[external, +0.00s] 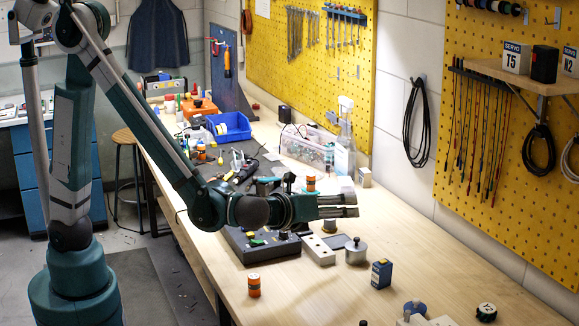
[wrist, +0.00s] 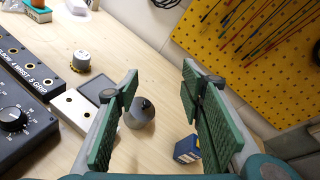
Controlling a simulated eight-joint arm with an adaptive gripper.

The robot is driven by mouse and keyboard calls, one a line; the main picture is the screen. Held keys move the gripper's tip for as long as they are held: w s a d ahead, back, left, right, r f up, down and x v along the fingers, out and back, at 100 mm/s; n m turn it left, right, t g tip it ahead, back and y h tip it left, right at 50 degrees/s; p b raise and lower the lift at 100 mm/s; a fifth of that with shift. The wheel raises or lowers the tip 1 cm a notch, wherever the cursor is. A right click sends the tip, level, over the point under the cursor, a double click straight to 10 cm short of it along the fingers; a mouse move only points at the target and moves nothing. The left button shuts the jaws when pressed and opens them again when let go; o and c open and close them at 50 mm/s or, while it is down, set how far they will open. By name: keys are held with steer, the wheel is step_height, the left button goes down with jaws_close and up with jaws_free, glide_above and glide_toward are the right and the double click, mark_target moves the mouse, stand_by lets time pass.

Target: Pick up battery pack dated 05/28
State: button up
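No date reading 05/28 is legible in either view, so I cannot tell for sure which thing is the battery pack. A small blue box with a pale label (external: 381,274) stands upright on the bench, right of a grey metal cylinder with a black knob (external: 356,254). The blue box also shows in the wrist view (wrist: 187,149), partly hidden behind the right finger. My gripper (external: 357,205) is above the bench, pointing right, higher than the blue box and left of it. In the wrist view my gripper (wrist: 160,78) has its fingers wide apart with nothing between the pads.
A dark control box with a dial (wrist: 22,112) and a pale metal plate (external: 318,250) lie beside the cylinder. An orange cylinder (external: 254,285) stands near the front edge. A black round part (external: 486,312) lies at right. A pegboard wall (external: 515,120) rises behind.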

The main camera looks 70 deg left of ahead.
steer(key=s+d+f+m+t+h+p, duration=0.15)
steer(key=d+m, duration=0.25)
steer(key=d, duration=0.4)
steer(key=d+m+t, duration=0.2)
steer(key=d+m, duration=0.1)
steer(key=d, duration=0.4)
glide_toward(376, 266)
steer(key=shift+m, duration=0.3)
steer(key=w, duration=0.4)
steer(key=shift+w+a+f, duration=0.1)
steer(key=shift+w+a, duration=0.1)
steer(key=shift+a, duration=0.15)
steer(key=shift+w, duration=0.15)
steer(key=shift+w+a, duration=0.2)
steer(key=shift+w, duration=0.95)
steer(key=shift+w+b, duration=0.1)
steer(key=shift+b, duration=0.2)
steer(key=shift+w+a+b, duration=0.15)
steer(key=shift+w+b, duration=0.15)
steer(key=shift+w, duration=0.95)
steer(key=shift+w+a+b, duration=0.15)
steer(key=shift+w+b, duration=0.1)
steer(key=shift+w, duration=1)
steer(key=shift+c, duration=0.7)
